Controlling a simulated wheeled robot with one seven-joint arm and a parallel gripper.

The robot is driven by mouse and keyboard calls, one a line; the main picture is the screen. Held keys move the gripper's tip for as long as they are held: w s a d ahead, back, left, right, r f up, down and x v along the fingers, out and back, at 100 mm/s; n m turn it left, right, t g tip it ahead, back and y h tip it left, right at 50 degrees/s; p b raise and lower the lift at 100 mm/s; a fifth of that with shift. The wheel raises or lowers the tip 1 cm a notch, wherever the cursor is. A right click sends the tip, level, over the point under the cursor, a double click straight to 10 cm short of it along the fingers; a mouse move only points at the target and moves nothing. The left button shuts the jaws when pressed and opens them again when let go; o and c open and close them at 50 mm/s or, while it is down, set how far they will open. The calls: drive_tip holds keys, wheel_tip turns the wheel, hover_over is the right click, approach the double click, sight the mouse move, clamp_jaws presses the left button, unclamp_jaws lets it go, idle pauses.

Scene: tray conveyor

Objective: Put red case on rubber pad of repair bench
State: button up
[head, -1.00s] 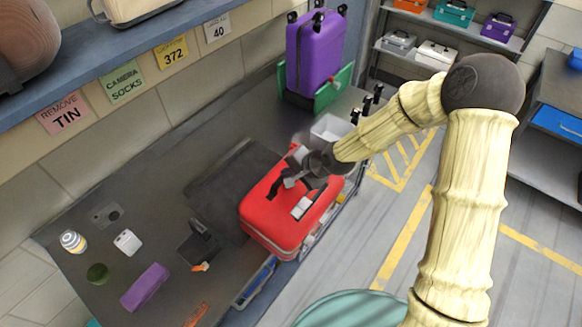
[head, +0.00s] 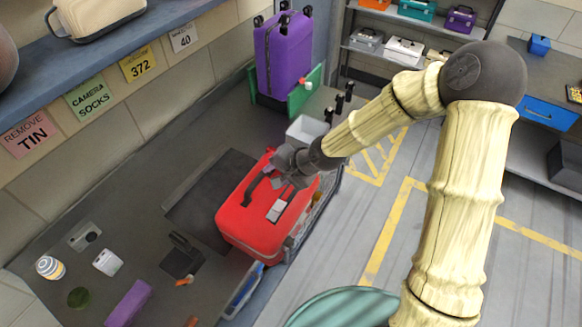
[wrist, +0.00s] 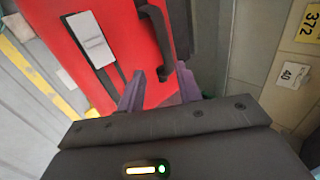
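The red case (head: 250,222) lies flat by the front edge of the bench, with its black handle (head: 256,186) on top. The dark rubber pad (head: 196,200) lies on the bench just behind and left of it; the case hides part of the pad. My gripper (head: 276,178) is low over the top of the case, at the handle. In the wrist view, the two fingers (wrist: 160,88) stand apart over the red case (wrist: 120,30), close to the near end of the handle (wrist: 158,22). I see no grip on the handle.
A purple suitcase (head: 285,60) stands by a green panel at the bench's far end, near a white bin (head: 306,131). Small items, including a white-lidded jar (head: 50,268) and a purple pouch (head: 128,303), lie at the left. A shelf (head: 150,25) overhangs the back.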

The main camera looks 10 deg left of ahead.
drive_tip(key=v, duration=0.8)
drive_tip(key=shift+p, duration=0.3)
idle(0.4)
drive_tip(key=s+d+r+n+h, duration=0.1)
drive_tip(key=s+d, duration=0.4)
drive_tip(key=d, duration=0.6)
drive_tip(key=s+d+r+n+h, duration=0.1)
drive_tip(key=s+d+n+h, duration=0.2)
drive_tip(key=d, duration=0.8)
drive_tip(key=s+h, duration=0.2)
drive_tip(key=h, duration=0.1)
drive_tip(key=shift+r+n, duration=0.25)
drive_tip(key=shift+n, duration=0.05)
drive_tip(key=shift+d, duration=0.15)
drive_tip(key=shift+c, duration=0.2)
drive_tip(key=c, duration=0.7)
clamp_jaws()
